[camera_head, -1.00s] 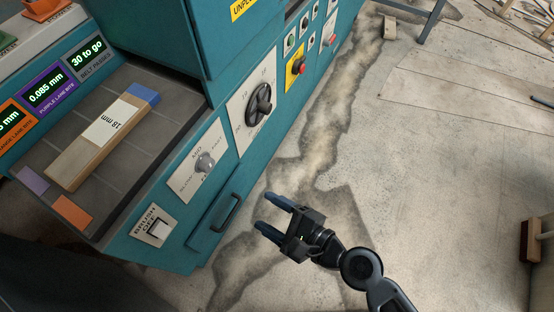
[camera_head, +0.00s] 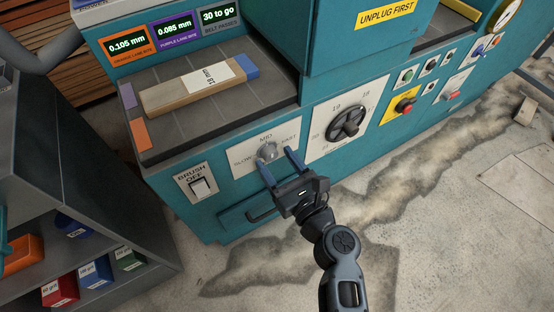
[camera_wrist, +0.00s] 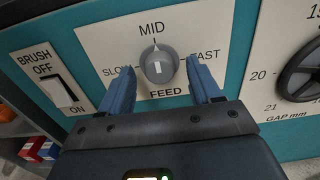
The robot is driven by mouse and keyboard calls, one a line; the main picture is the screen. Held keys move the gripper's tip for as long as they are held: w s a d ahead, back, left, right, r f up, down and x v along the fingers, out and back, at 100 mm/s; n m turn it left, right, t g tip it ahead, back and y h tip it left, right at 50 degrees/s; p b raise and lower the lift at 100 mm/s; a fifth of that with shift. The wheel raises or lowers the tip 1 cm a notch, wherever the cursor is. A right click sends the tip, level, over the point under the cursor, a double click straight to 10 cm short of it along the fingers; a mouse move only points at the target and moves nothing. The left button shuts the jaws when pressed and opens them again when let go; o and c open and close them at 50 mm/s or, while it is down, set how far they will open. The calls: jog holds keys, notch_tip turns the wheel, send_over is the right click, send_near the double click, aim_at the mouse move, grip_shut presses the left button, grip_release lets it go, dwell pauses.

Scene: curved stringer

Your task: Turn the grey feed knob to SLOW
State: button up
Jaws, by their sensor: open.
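The grey feed knob (camera_head: 267,151) sits on a white plate on the teal machine's front. In the wrist view the knob (camera_wrist: 159,64) has SLOW on its left, MID above and FAST on its right; its white mark appears upright, toward MID. My gripper (camera_head: 280,163) is open in front of the plate. In the wrist view its two blue fingers (camera_wrist: 161,85) stand one on each side of the knob and a little below it. I see no contact with the knob; the depth between fingertips and plate is hard to tell.
The brush switch (camera_head: 201,187) is left of the feed plate, and the black gap dial (camera_head: 346,122) is right. A dark handle (camera_head: 262,216) is below. A wooden block (camera_head: 190,90) lies on the bed above.

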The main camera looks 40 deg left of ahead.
jog(key=shift+w+a, duration=0.1)
jog(key=shift+a, duration=0.35)
jog(key=shift+c, duration=0.2)
jog(key=c, duration=1)
jog(key=shift+f+n, duration=0.1)
jog(key=shift+n, duration=0.2)
